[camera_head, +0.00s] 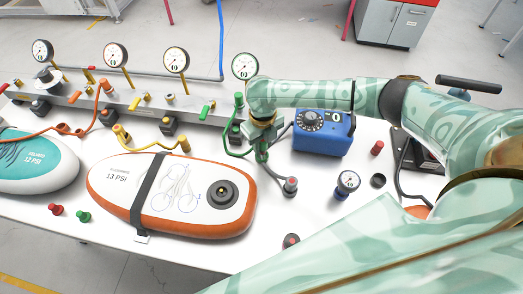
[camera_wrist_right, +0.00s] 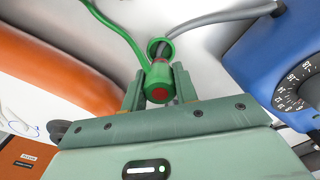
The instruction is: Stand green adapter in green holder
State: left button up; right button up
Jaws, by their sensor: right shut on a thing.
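My right gripper (camera_head: 262,150) points down at the end of the green hose, between the rail and the orange-rimmed board. In the right wrist view, the right gripper (camera_wrist_right: 158,92) is shut on the green adapter (camera_wrist_right: 158,72), a short green cylinder with a red end and a wider green ring. The green hose (camera_wrist_right: 125,30) runs up from it. In the head view the adapter is mostly hidden by the gripper. A dark block with green parts (camera_head: 237,133), perhaps the green holder, is just left of the gripper, partly hidden. My left gripper is not in view.
The orange-rimmed board (camera_head: 240,222) lies left of the gripper. The blue box with a dial (camera_head: 318,135) stands to its right. A grey hose fitting (camera_head: 290,187), a small gauge (camera_head: 347,183) and a black ring (camera_head: 378,181) occupy the white table (camera_head: 215,255).

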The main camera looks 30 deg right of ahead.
aim_at(262, 148)
jog(key=shift+w+f, duration=0.2)
jog(key=shift+f, duration=0.1)
jog(key=shift+w+d+f+b, duration=0.15)
jog(key=shift+f+b, duration=0.45)
jog(key=shift+f, duration=1)
jog(key=shift+f, duration=0.15)
jog(key=o, duration=0.9)
notch_tip(262, 148, up, 12)
jog(key=p, duration=0.3)
jog(key=shift+r+p, duration=0.2)
jog(key=shift+p, duration=0.1)
jog(key=shift+f, duration=0.1)
